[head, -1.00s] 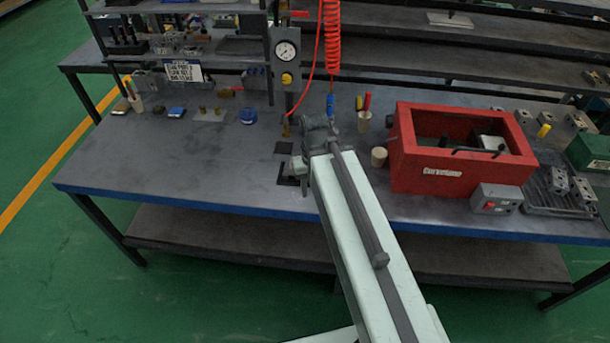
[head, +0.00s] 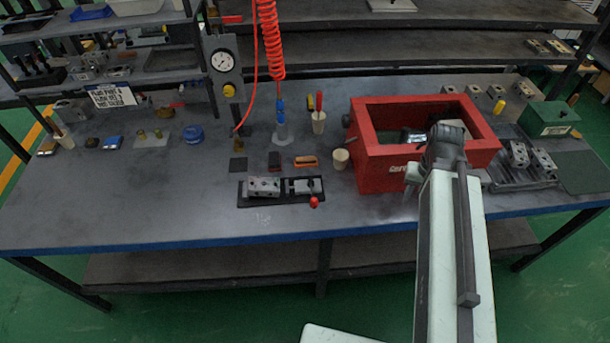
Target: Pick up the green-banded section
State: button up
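I cannot make out a green band on any section in the head view. Small grey metal valve blocks (head: 519,155) stand on the ribbed dark rack at the right, and others (head: 524,90) sit behind it. Another grey block (head: 263,187) lies at the black fixture with a red-knobbed lever, mid-table. My gripper (head: 444,137) is at the arm's far end, in front of the red box's right half in the picture. Its fingers are too small and dark to read, and the arm hides part of the box's front wall.
The open red box (head: 375,168) is a tall-walled obstacle. A green lidded box (head: 548,119) stands at the far right. A pressure gauge (head: 222,62) and a red coiled hose (head: 269,40) hang over the table. The table's front left (head: 120,205) is clear.

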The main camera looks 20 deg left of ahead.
aim_at(257, 186)
jog(key=z, duration=0.7)
jog(key=k, duration=1.75)
jog(key=u, duration=2.5)
jog(key=i, duration=2.05)
jog(key=z, duration=0.05)
